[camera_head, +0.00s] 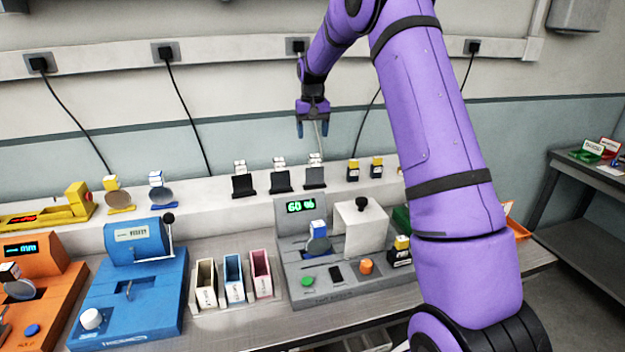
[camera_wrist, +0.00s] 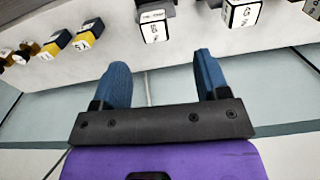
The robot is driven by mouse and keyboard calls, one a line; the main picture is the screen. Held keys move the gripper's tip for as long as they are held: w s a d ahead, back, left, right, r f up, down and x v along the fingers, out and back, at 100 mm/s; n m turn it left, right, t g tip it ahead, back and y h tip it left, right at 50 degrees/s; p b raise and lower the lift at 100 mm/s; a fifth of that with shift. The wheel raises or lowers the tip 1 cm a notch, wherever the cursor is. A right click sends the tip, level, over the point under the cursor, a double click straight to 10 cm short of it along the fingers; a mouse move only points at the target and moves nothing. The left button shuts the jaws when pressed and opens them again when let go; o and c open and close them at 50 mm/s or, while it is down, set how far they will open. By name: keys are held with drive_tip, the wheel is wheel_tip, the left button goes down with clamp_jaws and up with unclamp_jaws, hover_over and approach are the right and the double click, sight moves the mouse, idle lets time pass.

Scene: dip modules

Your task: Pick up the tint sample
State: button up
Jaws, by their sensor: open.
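Three white-topped pieces with dark plates stand in a row on the back ledge in the head view; they look like tint samples, but which one is meant I cannot tell. The right piece (camera_head: 314,175) is below my gripper (camera_head: 312,130); its white labelled top (camera_wrist: 153,27) shows ahead of the gap between the fingers in the wrist view. The middle piece (camera_head: 281,179) and left piece (camera_head: 243,184) stand beside it. The middle one's top (camera_wrist: 241,13) shows at upper right in the wrist view. My gripper (camera_wrist: 160,85) is open and empty, apart from the pieces.
Two yellow-and-dark blocks (camera_head: 353,171) stand right of the row. In front is a grey meter (camera_head: 347,290) reading 60 % with a round disc on it. Several bins (camera_head: 233,281), a blue device (camera_head: 135,280) and an orange device (camera_head: 50,295) fill the bench. The wall is close behind.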

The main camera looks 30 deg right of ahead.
sight(315, 155)
wheel_tip(315, 155, down, 4)
drive_tip(key=shift+r, duration=0.1)
drive_tip(key=shift+d+f, duration=0.2)
drive_tip(key=shift+f, duration=1.15)
drive_tip(key=shift+d+f, duration=0.2)
drive_tip(key=shift+f, duration=1.15)
drive_tip(key=c, duration=1.2)
wheel_tip(315, 155, up, 10)
drive_tip(key=shift+f, duration=0.1)
drive_tip(key=shift+c, duration=0.2)
